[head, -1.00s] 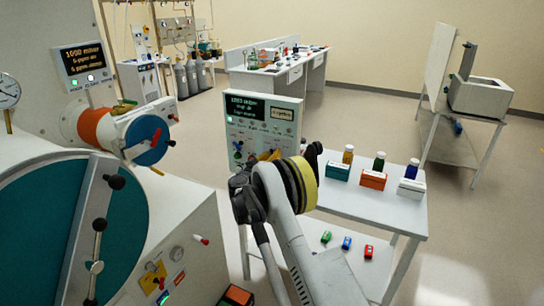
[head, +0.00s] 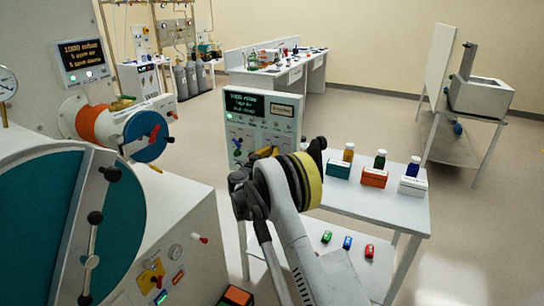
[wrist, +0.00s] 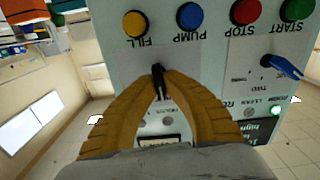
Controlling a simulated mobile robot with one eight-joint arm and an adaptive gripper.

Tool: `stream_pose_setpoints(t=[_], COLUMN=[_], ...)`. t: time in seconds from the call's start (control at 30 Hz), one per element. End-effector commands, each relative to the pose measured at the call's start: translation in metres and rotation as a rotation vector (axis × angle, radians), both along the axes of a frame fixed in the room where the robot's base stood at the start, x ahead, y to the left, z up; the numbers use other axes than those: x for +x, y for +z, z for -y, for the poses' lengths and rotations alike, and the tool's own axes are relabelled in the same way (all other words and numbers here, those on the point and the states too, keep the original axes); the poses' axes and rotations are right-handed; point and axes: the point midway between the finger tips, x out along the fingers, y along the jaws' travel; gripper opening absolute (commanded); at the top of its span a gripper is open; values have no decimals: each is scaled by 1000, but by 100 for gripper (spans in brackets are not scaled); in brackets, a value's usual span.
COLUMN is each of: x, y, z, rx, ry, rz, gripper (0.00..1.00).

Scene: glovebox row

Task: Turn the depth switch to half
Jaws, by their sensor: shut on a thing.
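In the wrist view the control panel (wrist: 205,60) appears upside down. A small black switch lever (wrist: 158,70) on it stands between the yellow-brown fingertips of my gripper (wrist: 158,84), which is shut on it. The fingers and the angle hide the lettering around this lever, so I cannot read its position. A blue switch lever (wrist: 282,66) is on the same panel to the right, apart from my gripper. In the head view my gripper (head: 264,152) is at the lower part of the panel (head: 239,107), mostly hidden behind my arm.
FILL (wrist: 135,23), PUMP (wrist: 190,16), STOP (wrist: 245,10) and START (wrist: 296,9) buttons lie close to my fingers. In the head view, a white table (head: 375,207) with boxes and bottles stands right of my arm. A large teal-fronted chamber (head: 120,230) stands at left.

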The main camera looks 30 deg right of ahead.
Motion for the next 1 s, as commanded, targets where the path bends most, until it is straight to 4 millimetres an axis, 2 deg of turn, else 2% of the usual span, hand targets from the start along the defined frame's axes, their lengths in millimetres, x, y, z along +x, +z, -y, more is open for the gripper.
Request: stream_pose_setpoints(t=[0.13, 0.4, 0.43, 0.47, 0.5, 0.83, 1.0], x=[0, 0, 0, 0, 0, -2, -17], y=[0, 1, 1, 1, 1, 1, 1], z=[1, 1, 1, 1, 1, -2, -23], rx=[42, 44, 44, 44, 44, 43, 43], ry=[0, 0, 0, 0, 0, 1, 2], rz=[54, 56, 56, 56, 56, 55, 55], gripper=[0, 0, 18, 28, 32, 32, 32])
